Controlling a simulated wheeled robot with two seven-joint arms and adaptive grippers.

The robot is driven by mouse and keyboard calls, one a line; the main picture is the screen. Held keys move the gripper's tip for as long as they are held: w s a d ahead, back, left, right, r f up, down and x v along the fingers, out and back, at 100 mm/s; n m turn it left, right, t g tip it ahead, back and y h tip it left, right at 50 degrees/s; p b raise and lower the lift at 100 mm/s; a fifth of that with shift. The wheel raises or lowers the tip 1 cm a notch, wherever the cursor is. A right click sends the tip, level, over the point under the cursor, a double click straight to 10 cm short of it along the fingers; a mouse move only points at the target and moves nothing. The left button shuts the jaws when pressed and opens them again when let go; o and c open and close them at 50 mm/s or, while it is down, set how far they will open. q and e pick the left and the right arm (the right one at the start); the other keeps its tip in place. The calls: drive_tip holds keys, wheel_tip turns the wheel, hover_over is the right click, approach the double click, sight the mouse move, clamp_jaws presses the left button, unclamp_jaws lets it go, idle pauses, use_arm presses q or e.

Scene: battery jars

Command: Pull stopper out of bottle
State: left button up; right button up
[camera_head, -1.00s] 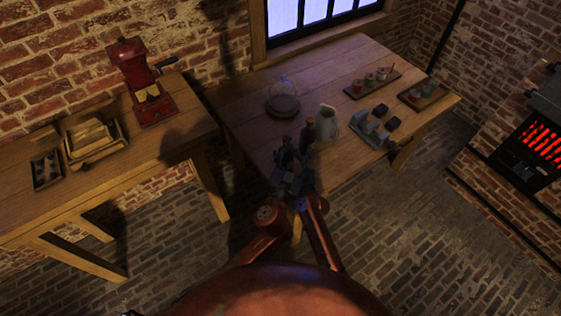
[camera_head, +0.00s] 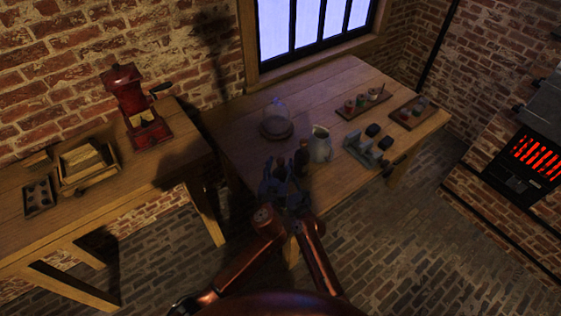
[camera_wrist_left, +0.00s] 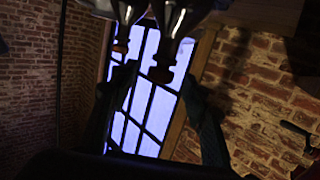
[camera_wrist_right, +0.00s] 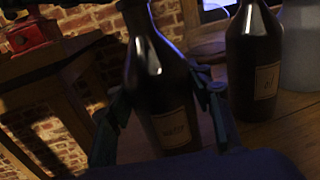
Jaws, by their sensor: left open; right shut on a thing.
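A dark bottle with a pale label (camera_wrist_right: 172,128) stands between the fingers of my right gripper (camera_wrist_right: 162,98), which is shut on its body. In the left wrist view, two bottle necks (camera_wrist_left: 180,14) show upside down at the top edge. The nearer neck carries a brown stopper (camera_wrist_left: 161,72). My left gripper (camera_wrist_left: 152,100) is open, its fingers spread to either side of this stopper in the picture, with nothing visibly gripped. In the head view both grippers overlap at the table's front edge, partly hiding the held bottle.
A second dark bottle (camera_wrist_right: 254,62) stands close to the right of the held one, with a pale jug (camera_head: 320,148) beyond. A glass dome (camera_head: 276,120), a grey rack (camera_head: 362,152) and small trays (camera_head: 362,103) occupy the table. A red grinder (camera_head: 143,110) stands on the left bench.

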use_arm(q)
drive_tip(key=shift+x, duration=0.85)
clamp_jaws()
drive_tip(key=shift+r, duration=0.2)
idle(0.6)
drive_tip(key=shift+r, duration=0.95)
